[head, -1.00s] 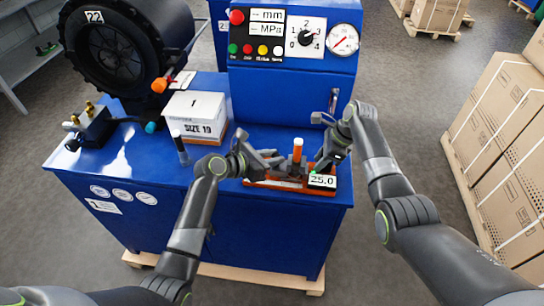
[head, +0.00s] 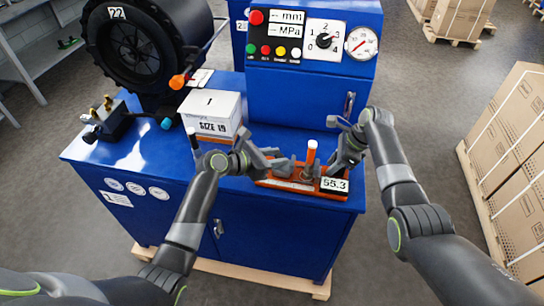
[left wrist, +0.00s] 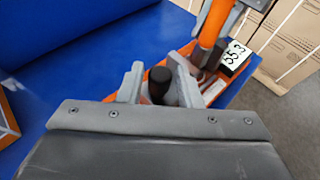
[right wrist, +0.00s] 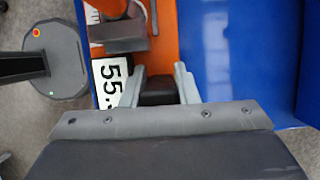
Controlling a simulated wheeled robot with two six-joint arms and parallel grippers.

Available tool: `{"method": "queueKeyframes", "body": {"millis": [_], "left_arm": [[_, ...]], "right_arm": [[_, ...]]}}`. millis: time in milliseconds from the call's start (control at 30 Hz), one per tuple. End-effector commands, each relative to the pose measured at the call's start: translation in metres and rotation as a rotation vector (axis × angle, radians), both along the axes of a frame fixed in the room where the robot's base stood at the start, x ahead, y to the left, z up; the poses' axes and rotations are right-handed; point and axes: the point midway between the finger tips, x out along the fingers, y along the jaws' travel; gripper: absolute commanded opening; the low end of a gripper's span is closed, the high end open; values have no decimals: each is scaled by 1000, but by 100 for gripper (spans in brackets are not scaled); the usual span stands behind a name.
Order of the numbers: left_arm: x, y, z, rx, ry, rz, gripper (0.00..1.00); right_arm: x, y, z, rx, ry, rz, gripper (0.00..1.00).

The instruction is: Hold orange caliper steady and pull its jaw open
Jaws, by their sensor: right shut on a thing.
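The orange caliper (head: 283,185) lies along the front edge of the blue bench top, with a white display (head: 335,184) reading 55.3. An orange-topped upright post (head: 311,152) stands on it between my grippers. My left gripper (head: 284,168) is at its left part. In the left wrist view its fingers (left wrist: 158,85) close on both sides of a black round grip (left wrist: 158,92). My right gripper (head: 338,168) is at its right part. In the right wrist view its fingers (right wrist: 160,80) are shut on a black block (right wrist: 158,92) beside the display. The caliper's jaws are partly hidden by my grippers.
A control panel (head: 312,45) rises behind. A large black reel (head: 135,50) is at the back left. Cartons (head: 512,140) stand at the right.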

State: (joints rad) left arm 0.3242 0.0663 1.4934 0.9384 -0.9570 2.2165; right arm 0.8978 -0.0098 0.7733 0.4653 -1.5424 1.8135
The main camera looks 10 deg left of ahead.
Motion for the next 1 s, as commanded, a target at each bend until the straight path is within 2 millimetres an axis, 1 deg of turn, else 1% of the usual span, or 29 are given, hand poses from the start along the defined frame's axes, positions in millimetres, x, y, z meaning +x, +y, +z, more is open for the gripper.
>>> {"method": "queueKeyframes", "body": {"millis": [167, 267, 500, 633, 800, 1000], "left_arm": [[-8, 9, 4, 1, 0, 1, 32], [-17, 19, 10, 3, -1, 1, 32], [-49, 54, 28, 6, -1, 2, 32], [-63, 69, 37, 5, 1, 2, 32], [-73, 79, 43, 2, 1, 2, 32], [-76, 81, 46, 0, 1, 0, 32]], "right_arm": [[0, 0, 1, -1, -1, -1, 0], [0, 0, 1, -1, -1, -1, 0], [0, 0, 0, -1, -1, -1, 0], [0, 0, 0, -1, 0, -1, 0], [0, 0, 1, -1, 0, -1, 0], [0, 0, 1, -2, 0, 0, 0]]}}
